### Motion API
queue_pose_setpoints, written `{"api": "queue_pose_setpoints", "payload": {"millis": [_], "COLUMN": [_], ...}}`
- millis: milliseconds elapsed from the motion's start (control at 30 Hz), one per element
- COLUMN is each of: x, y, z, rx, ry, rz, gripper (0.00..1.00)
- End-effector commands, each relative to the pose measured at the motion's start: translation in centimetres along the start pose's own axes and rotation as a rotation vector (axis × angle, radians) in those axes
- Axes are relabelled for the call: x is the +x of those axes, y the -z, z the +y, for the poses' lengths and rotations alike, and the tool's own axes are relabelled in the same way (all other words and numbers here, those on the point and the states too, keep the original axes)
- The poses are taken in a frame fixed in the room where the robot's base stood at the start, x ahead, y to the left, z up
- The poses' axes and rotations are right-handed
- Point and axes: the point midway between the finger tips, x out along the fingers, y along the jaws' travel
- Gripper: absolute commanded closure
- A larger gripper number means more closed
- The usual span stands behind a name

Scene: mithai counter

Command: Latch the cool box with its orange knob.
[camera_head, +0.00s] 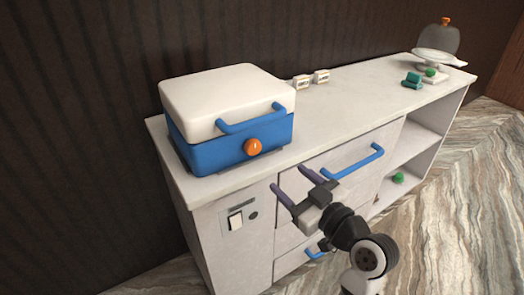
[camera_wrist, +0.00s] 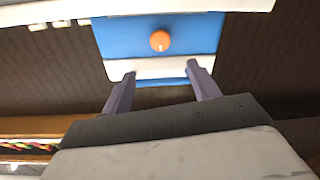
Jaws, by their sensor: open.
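The cool box (camera_head: 205,156) stands on the left end of the counter, with a blue body, a white lid (camera_head: 215,92) and a blue lid handle (camera_head: 250,120). The lid looks shut. The orange knob (camera_head: 253,147) is on the front face of the body, below the handle. My gripper (camera_head: 286,177) is open and empty in front of the counter, lower than the knob and to its right, apart from the box. In the wrist view the scene looks upside down; the knob (camera_wrist: 160,41) shows beyond and between the open fingers (camera_wrist: 160,72).
The white counter (camera_head: 345,108) has a drawer with a blue handle (camera_head: 355,163) close to my gripper. A switch panel (camera_head: 236,220) is below the box. Two small cards (camera_head: 311,79), a teal item (camera_head: 412,80) and a scale (camera_head: 438,62) stand further right. The middle counter top is clear.

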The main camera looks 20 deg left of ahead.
Motion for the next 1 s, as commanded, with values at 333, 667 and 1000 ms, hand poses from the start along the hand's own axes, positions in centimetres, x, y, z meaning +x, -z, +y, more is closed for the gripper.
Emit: {"api": "queue_pose_setpoints", "payload": {"millis": [333,667,1000], "x": [7.0,12.2,13.1], "y": [0.4,0.2,0.1], "z": [-0.1,0.0,0.0], "rx": [0.002,0.001,0.000], "ry": [0.005,0.001,-0.001], "rz": [0.002,0.002,0.002], "gripper": [0.40,0.40,0.40]}}
